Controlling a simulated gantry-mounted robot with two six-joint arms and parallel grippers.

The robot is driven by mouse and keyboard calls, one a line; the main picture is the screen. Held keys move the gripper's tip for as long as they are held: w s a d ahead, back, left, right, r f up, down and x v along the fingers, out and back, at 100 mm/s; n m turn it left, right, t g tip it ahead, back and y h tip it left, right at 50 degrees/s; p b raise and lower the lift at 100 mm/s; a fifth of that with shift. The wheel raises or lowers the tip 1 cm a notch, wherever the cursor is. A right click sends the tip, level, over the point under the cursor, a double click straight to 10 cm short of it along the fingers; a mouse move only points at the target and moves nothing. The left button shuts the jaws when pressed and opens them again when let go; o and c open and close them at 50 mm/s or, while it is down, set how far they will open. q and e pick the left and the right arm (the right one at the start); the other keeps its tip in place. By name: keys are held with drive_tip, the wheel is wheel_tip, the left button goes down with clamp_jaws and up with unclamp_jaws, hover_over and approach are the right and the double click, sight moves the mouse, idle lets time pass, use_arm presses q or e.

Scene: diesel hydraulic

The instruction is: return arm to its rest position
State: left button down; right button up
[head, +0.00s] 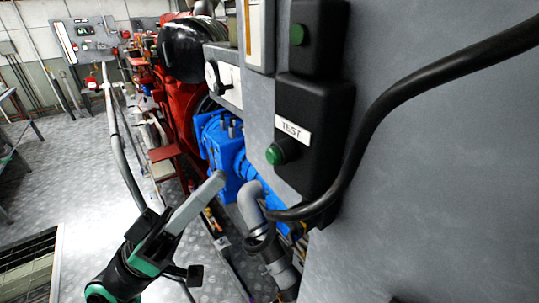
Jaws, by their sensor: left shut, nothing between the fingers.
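My left gripper (217,178) shows at the lower middle of the head view, with its dark and green arm coming up from the bottom left. Its light grey fingers are together, with nothing between them. They point up and right, in front of the blue machine part (222,150) in this view. Whether they touch anything cannot be told, but I see no contact. My right gripper is not in view.
A grey panel (440,170) fills the right side, with a black TEST box (318,130), a green button (275,154) and a thick black cable (400,93). A grey pipe (252,205) stands below. Red machinery (183,110) is behind. Open floor (75,165) lies left.

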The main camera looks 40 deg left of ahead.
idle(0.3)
use_arm(q)
drive_tip(key=w+d+r+m+g+h+p, duration=0.15)
drive_tip(key=d+r+m+p, duration=0.25)
drive_tip(key=d+r, duration=0.45)
drive_tip(key=s+d+r+m+g+h+p, duration=0.1)
drive_tip(key=d+r+m+h+p, duration=0.3)
drive_tip(key=r, duration=0.7)
drive_tip(key=w+a+r+n+t+y, duration=0.2)
drive_tip(key=a+n+t+y, duration=0.4)
drive_tip(key=y, duration=1.1)
drive_tip(key=w+n+t, duration=0.1)
drive_tip(key=n, duration=0.2)
drive_tip(key=shift+w+a+r+b, duration=0.25)
drive_tip(key=shift+w+r+b, duration=0.05)
drive_tip(key=shift+r+b, duration=0.05)
